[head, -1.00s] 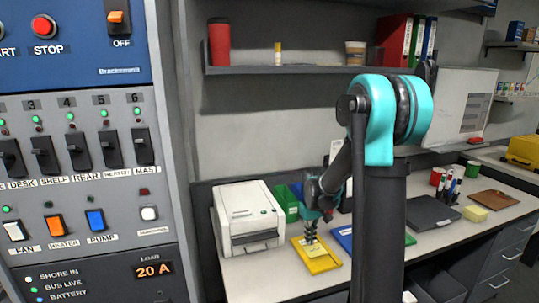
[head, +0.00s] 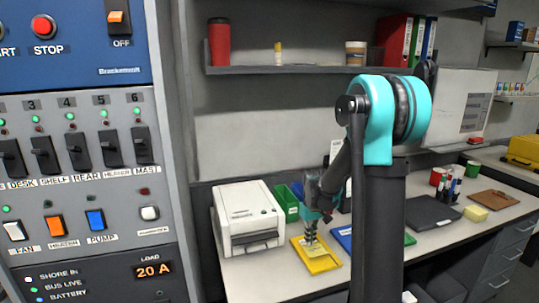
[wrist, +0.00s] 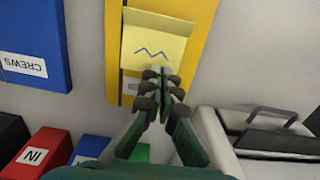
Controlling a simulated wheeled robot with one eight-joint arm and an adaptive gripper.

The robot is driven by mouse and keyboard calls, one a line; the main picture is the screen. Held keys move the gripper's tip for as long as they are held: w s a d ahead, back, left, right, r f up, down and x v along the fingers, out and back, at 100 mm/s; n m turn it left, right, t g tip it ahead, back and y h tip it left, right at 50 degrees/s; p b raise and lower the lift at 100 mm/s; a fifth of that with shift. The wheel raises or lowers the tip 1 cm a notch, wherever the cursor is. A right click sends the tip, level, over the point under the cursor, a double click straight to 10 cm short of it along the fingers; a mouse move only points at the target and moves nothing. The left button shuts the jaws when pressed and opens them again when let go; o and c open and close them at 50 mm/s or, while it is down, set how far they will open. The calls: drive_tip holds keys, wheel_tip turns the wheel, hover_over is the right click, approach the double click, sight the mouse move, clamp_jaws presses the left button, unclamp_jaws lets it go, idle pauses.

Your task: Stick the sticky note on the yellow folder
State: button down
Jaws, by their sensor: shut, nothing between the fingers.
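The sticky note (wrist: 155,45), pale yellow with a blue zigzag line, lies on the folder in the wrist view. Its lower edge is partly hidden by my fingertips. My gripper (head: 311,240) is over the folder, pointing down; in the wrist view its fingertips (wrist: 161,82) are together and empty at the note's lower edge. I cannot tell whether they touch the note.
The white printer (head: 247,222) stands left of the folder. A blue folder (wrist: 30,40) marked CREWS lies beside it. Red (wrist: 38,150), blue and green bins are close to my gripper. A yellow pad (head: 475,214) and dark laptop (head: 432,213) are farther right.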

sight(316, 246)
drive_tip(key=shift+f, duration=0.8)
idle(0.4)
idle(0.4)
drive_tip(key=shift+r, duration=2.5)
wheel_tip(316, 246, up, 3)
drive_tip(key=d, duration=0.3)
drive_tip(key=shift+w+a+f, duration=0.1)
drive_tip(key=shift+w+f, duration=0.1)
drive_tip(key=shift+f, duration=1.35)
drive_tip(key=shift+w+a+f, duration=0.1)
drive_tip(key=shift+w+f, duration=0.1)
drive_tip(key=shift+f, duration=1.3)
drive_tip(key=shift+f, duration=1)
drive_tip(key=shift+r, duration=0.1)
drive_tip(key=shift+r, duration=2.45)
